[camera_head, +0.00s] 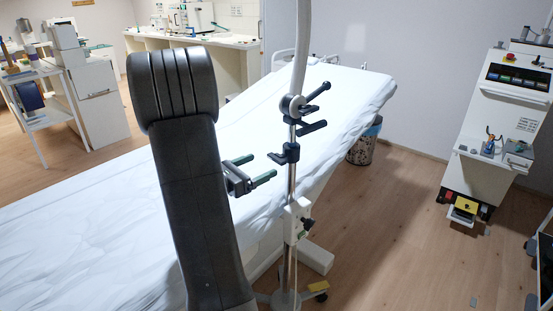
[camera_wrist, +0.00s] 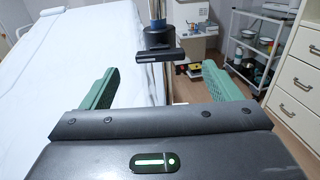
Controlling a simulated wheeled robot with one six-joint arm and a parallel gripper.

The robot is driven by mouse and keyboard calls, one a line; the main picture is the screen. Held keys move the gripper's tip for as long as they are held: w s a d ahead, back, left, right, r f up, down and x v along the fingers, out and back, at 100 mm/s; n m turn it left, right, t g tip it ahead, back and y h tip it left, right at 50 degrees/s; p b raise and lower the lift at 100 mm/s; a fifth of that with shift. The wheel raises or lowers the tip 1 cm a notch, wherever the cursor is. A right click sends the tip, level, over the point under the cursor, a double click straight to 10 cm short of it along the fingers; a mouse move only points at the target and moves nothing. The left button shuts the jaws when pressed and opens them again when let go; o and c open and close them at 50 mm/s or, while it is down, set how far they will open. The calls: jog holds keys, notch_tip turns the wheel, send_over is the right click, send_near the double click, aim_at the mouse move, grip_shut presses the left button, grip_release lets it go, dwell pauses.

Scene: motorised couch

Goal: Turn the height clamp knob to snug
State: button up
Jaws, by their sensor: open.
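A chrome pole (camera_head: 292,185) stands beside the couch. A dark clamp collar with a short knob or handle (camera_head: 284,155) sits around it; I take this for the height clamp knob. In the wrist view the clamp's dark bar (camera_wrist: 158,55) lies ahead, between the fingers in the picture and beyond them. My gripper (camera_head: 264,165) has green-padded fingers, is open and empty, and is just left of the clamp, apart from it. It also shows in the wrist view (camera_wrist: 161,70). How tight the knob is cannot be seen.
Higher on the pole is a joint with dark levers (camera_head: 314,126). A white box (camera_head: 297,220) is on the pole below. The white-sheeted couch (camera_head: 90,225) lies close behind my arm. A white equipment cabinet (camera_head: 500,110) stands at right. Floor between pole and cabinet is mostly clear.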

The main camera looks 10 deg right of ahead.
aim_at(274, 160)
jog(key=shift+x, duration=3.55)
jog(key=c, duration=1)
